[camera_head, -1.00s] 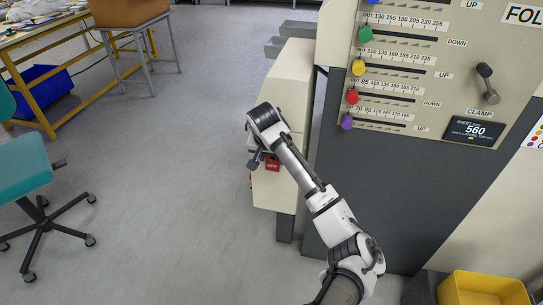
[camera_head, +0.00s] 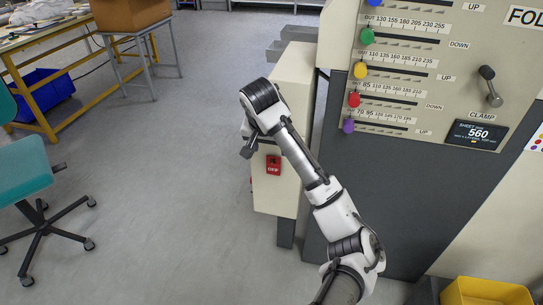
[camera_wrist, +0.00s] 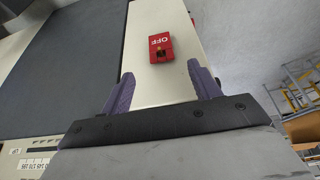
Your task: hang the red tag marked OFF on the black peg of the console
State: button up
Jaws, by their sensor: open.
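The red tag marked OFF (camera_head: 273,165) is against the front face of the cream console (camera_head: 275,195), just below and right of my gripper. It also shows in the wrist view (camera_wrist: 160,43), apart from both fingers and beyond their tips. A small dark spot shows near the tag's top edge; I cannot clearly make out the black peg or whether the tag hangs on it. My gripper (camera_head: 250,149) is in front of the console, above and left of the tag. In the wrist view my gripper (camera_wrist: 160,70) has its two purple fingers spread, with nothing between them.
The tall machine panel (camera_head: 430,75) with coloured knobs and a clamp lever stands right of the console. A yellow bin (camera_head: 485,291) is at lower right. A teal chair (camera_head: 25,165) and a yellow-framed table (camera_head: 40,85) are at left. The floor between is clear.

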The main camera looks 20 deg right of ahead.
jog(key=p+v, duration=0.1)
jog(key=v, duration=0.3)
jog(key=shift+s+r, duration=0.15)
jog(key=shift+r, duration=0.15)
jog(key=shift+a, duration=0.1)
